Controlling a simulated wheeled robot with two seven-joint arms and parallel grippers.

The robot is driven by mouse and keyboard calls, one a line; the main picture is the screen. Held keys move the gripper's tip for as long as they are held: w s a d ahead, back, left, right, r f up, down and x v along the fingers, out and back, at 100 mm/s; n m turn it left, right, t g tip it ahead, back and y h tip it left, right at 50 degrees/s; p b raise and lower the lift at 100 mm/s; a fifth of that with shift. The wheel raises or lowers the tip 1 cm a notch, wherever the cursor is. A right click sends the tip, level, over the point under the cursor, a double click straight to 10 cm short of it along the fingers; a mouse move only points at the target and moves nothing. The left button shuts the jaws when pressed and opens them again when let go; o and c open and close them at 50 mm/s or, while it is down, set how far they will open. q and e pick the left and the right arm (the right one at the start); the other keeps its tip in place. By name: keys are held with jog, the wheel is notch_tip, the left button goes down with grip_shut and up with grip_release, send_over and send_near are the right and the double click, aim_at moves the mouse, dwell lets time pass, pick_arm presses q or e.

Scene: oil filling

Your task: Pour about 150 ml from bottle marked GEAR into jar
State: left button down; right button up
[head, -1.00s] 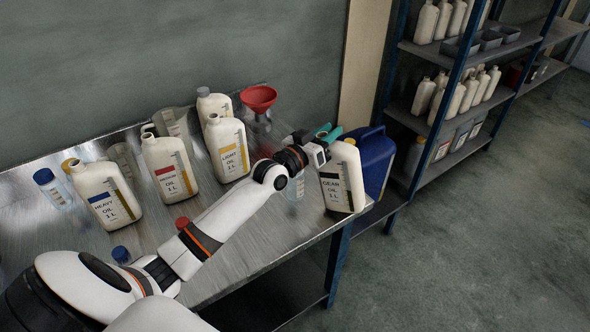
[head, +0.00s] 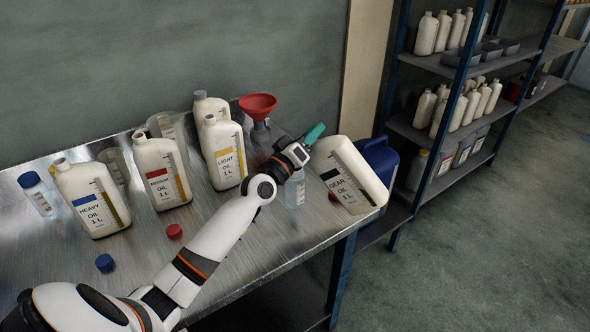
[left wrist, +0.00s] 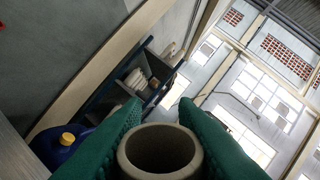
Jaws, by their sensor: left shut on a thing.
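The GEAR bottle (head: 349,176), cream with a black label, is at the right end of the table in the head view. It is strongly tilted, with its base to the lower right and its neck end to the upper left. My left gripper (head: 315,134) is shut on it near the neck. In the left wrist view the open bottle mouth (left wrist: 160,152) sits between the green fingers. A clear jar with a scale (head: 295,190) stands on the table, left of the bottle and partly hidden by my wrist. I cannot see any oil flowing. My right gripper is not in view.
HEAVY (head: 92,200), MEDIUM (head: 160,175) and LIGHT (head: 224,155) bottles stand to the left. A red funnel (head: 258,107) is at the back. Red (head: 174,231) and blue (head: 105,263) caps lie in front. A blue canister (head: 378,165) stands behind the GEAR bottle.

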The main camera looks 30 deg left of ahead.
pick_arm(q)
jog(key=shift+a+r+n, duration=0.1)
jog(key=shift+r+n, duration=0.1)
jog(key=shift+n, duration=0.2)
jog(key=shift+f+n+t+y+b, duration=0.45)
jog(key=shift+n+y+b, duration=0.1)
jog(key=shift+n, duration=0.35)
jog(key=shift+a+r+n+y, duration=0.15)
jog(key=shift+r+n+y, duration=0.2)
jog(key=shift+n, duration=0.35)
jog(key=shift+s, duration=0.1)
jog(key=shift+a+r+n+t+y+p, duration=0.15)
jog(key=shift+n+y, duration=0.25)
jog(key=shift+n, duration=0.45)
jog(key=shift+f+n+t+y+p, duration=0.15)
jog(key=shift+n+y, duration=0.25)
jog(key=shift+n, duration=0.45)
jog(key=shift+a+r+n+y, duration=0.1)
jog(key=shift+a+n+y, duration=0.2)
jog(key=shift+n, duration=0.35)
jog(key=shift+a+r+n+y, duration=0.1)
jog(key=shift+n+y, duration=0.25)
jog(key=shift+n, duration=0.25)
jog(key=shift+a+r+n+y, duration=0.15)
jog(key=shift+n+y, duration=0.2)
jog(key=shift+n, duration=0.3)
dwell(2.3)
